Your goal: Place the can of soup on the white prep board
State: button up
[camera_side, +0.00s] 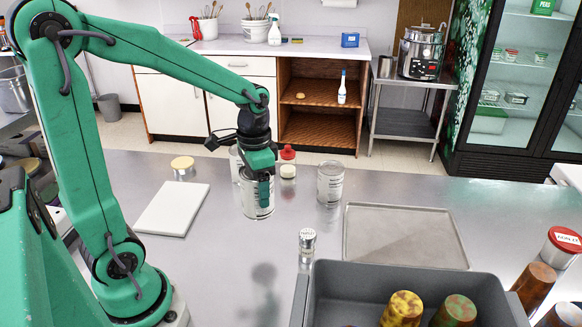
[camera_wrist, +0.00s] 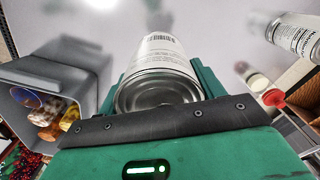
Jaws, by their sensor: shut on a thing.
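My gripper (camera_side: 262,188) is shut on a can of soup (camera_side: 257,200), a silver can with a white printed label. It appears held above the steel counter, with a blurred dark reflection lower down. The can also shows between the jaws in the wrist view (camera_wrist: 160,62), its metal end facing the camera. The white prep board (camera_side: 172,209) lies flat on the counter to the left of the can, apart from it, and its visible top is bare. I cannot make out the board in the wrist view.
Another labelled can (camera_side: 330,185) stands to the right, and one (camera_side: 235,160) stands behind my gripper. A red-capped jar (camera_side: 288,160) stands close behind. A grey tray (camera_side: 405,236), a small shaker (camera_side: 307,240) and a grey bin (camera_side: 350,280) holding jars occupy the right front.

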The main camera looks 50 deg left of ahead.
jog(key=s+a+r+n, duration=0.1)
jog(key=s+a, duration=0.5)
jog(key=a, duration=0.8)
jog(key=shift+s+r+n, duration=0.15)
jog(key=shift+r+n, duration=0.05)
jog(key=shift+n, duration=0.6)
send_over(183, 205)
notch_tip(183, 205, down, 7)
jog(key=shift+d+f, duration=0.1)
jog(key=shift+f, duration=1.95)
jog(key=shift+f, duration=0.15)
jog(key=o, duration=1.3)
